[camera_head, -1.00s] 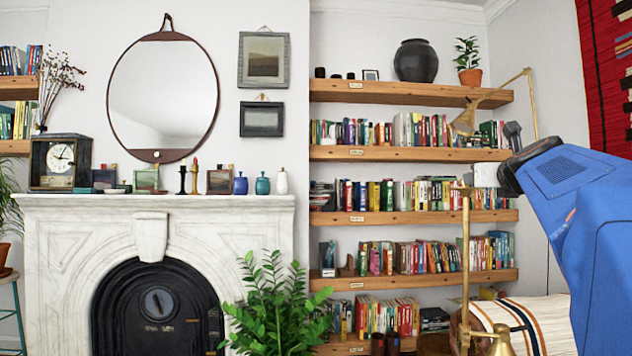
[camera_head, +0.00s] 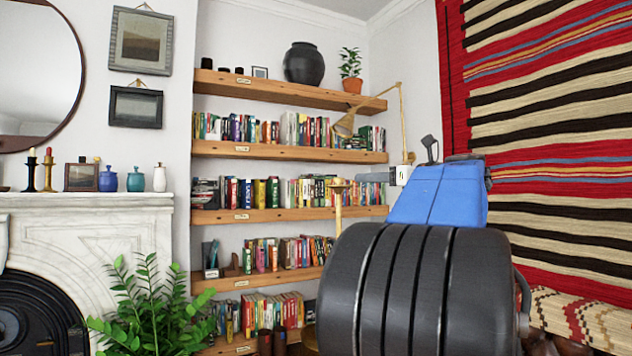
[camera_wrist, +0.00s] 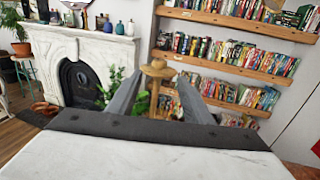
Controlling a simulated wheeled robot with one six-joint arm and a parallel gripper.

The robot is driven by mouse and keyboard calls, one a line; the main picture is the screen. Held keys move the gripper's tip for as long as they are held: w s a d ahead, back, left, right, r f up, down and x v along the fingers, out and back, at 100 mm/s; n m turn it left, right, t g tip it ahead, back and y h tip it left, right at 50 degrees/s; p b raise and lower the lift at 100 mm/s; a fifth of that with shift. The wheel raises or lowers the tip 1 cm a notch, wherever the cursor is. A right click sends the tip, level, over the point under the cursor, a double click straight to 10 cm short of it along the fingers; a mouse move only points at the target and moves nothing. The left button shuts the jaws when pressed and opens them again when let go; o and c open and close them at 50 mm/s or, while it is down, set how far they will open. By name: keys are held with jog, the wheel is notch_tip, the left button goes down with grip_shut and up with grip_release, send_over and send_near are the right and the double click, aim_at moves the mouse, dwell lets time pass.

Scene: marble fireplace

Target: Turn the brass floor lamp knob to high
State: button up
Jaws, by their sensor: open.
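In the head view a slim brass stand (camera_head: 338,207) with a small disc on top rises before the shelves. A brass lamp with a cone shade (camera_head: 344,125) hangs from a jointed arm above and behind it. I cannot tell whether both belong to one lamp. In the wrist view a brass cap (camera_wrist: 157,68) on a post stands beyond and between my fingertips. No knob or setting can be made out. My gripper (camera_wrist: 160,78) is open and empty, its fingers on either side of that view of the cap.
Bookshelves (camera_head: 290,152) stand behind. A leafy plant (camera_head: 150,310) and a marble fireplace (camera_head: 85,230) are at the left. A striped rug (camera_head: 560,130) hangs at the right, above a patterned roll of textile (camera_head: 585,315). My arm hides the lower middle.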

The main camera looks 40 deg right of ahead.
aim_at(339, 180)
jog(key=w, duration=1.7)
jog(key=shift+w+a, duration=0.1)
jog(key=shift+w, duration=0.05)
jog(key=shift+c, duration=0.3)
jog(key=c, duration=1)
